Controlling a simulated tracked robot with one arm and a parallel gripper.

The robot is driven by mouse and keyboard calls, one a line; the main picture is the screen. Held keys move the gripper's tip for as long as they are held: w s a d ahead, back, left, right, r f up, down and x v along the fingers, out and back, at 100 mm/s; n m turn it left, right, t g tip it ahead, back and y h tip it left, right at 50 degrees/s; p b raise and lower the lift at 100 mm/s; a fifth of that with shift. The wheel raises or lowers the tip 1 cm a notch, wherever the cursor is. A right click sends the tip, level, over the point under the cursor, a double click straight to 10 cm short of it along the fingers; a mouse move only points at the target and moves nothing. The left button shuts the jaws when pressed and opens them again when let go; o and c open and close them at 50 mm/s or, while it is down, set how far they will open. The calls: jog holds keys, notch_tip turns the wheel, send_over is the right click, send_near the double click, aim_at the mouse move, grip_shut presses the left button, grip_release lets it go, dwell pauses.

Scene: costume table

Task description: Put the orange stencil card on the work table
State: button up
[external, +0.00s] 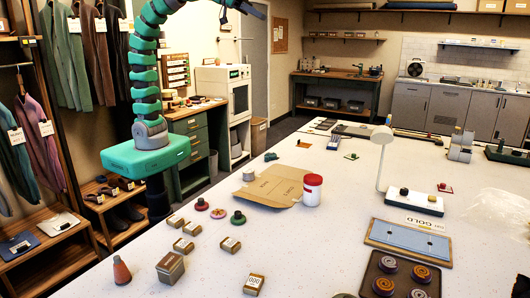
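I cannot pick out an orange stencil card for sure. A small flat orange-red piece (304,143) lies on the far left part of the large white table (330,235), and a small brownish-orange piece with something green on it (351,156) lies nearer. Both are too small to identify. A wooden-topped green workbench (337,76) stands against the back wall. My gripper (250,10) is at the top edge, high above the floor and left of the white table. It is small and partly cut off, so its opening and any held thing cannot be told.

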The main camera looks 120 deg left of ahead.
jog(key=s+d+r+m+t+h, duration=0.1)
jog(key=s+d+r+m+t, duration=0.2)
jog(key=s+d+r, duration=0.3)
jog(key=s+d, duration=0.2)
jog(key=s, duration=0.3)
jog(key=shift+s+d+h, duration=0.25)
jog(key=shift+h, duration=0.05)
jog(key=shift+f, duration=0.1)
